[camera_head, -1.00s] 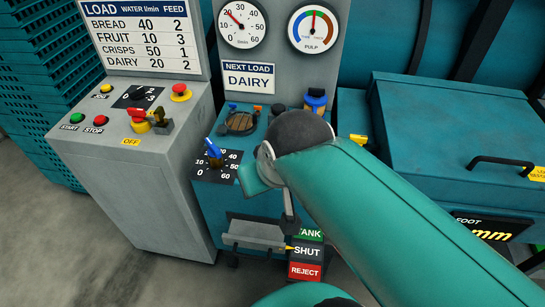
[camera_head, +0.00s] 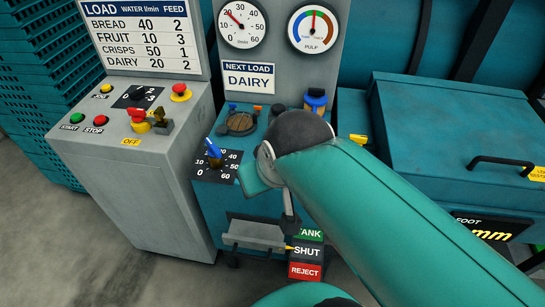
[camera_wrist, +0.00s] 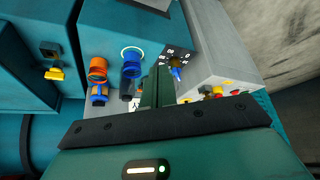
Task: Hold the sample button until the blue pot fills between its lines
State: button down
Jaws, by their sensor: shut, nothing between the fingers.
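A small blue pot (camera_head: 315,103) with an orange part stands at the back of the teal console in the head view, partly behind my arm. The wrist view shows an orange piece (camera_wrist: 97,68) with blue beside it, and a blue round part (camera_wrist: 131,66) with a pale ring; I cannot tell which is the sample button. The pot's lines and fill level are too small to read. My gripper (camera_wrist: 160,78) is shut and empty in the wrist view, its fingers over the console between the ringed blue part and the dial. My arm hides it in the head view.
A dial with a blue handle (camera_head: 214,150) is left of my arm, near a round brown lid (camera_head: 239,122). The grey control cabinet (camera_head: 130,160) stands left. A teal box with a black handle (camera_head: 500,162) stands right. A TANK/SHUT/REJECT sign (camera_head: 306,253) is below.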

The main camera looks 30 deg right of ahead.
notch_tip(320, 180, up, 6)
dwell(0.5)
